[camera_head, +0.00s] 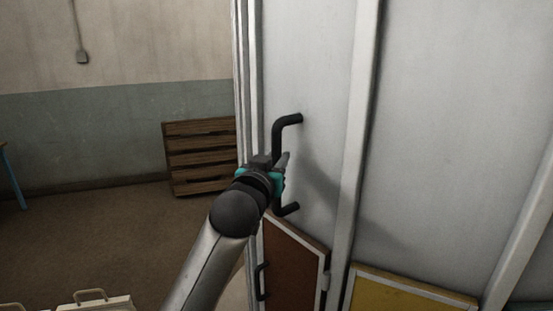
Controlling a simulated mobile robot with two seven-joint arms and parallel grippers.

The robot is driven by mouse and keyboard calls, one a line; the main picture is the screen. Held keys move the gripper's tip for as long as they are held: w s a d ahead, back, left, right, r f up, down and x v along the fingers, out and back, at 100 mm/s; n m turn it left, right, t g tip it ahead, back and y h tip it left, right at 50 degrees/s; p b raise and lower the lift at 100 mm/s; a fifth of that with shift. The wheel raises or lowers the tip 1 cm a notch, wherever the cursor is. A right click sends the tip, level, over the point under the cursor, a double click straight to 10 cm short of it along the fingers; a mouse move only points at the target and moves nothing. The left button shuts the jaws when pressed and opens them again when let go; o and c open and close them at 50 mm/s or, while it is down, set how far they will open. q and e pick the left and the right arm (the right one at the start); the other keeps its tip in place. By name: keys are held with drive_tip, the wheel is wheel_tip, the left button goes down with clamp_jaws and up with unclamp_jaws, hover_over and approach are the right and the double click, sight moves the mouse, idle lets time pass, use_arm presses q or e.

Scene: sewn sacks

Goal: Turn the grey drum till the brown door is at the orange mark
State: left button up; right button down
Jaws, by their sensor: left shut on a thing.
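The grey drum (445,110) fills the right half of the view, with raised vertical ribs. A black bar handle (286,121) stands out from its side near the left edge. My left gripper (281,166) is shut on the upright middle part of this handle. The brown door (295,262) is low on the drum, just below the handle, with its own small black pull. My left arm hides part of the lower handle area. The orange mark is not in view. My right gripper is not in view.
A yellow door (405,294) is to the right of the brown one. A wooden pallet (203,156) leans by the back wall, left of the drum. Pale sacks or boxes with handles (92,297) are at the bottom left. The floor (110,230) between is clear.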

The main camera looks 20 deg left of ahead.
use_arm(q)
clamp_jaws()
idle(0.3)
idle(0.6)
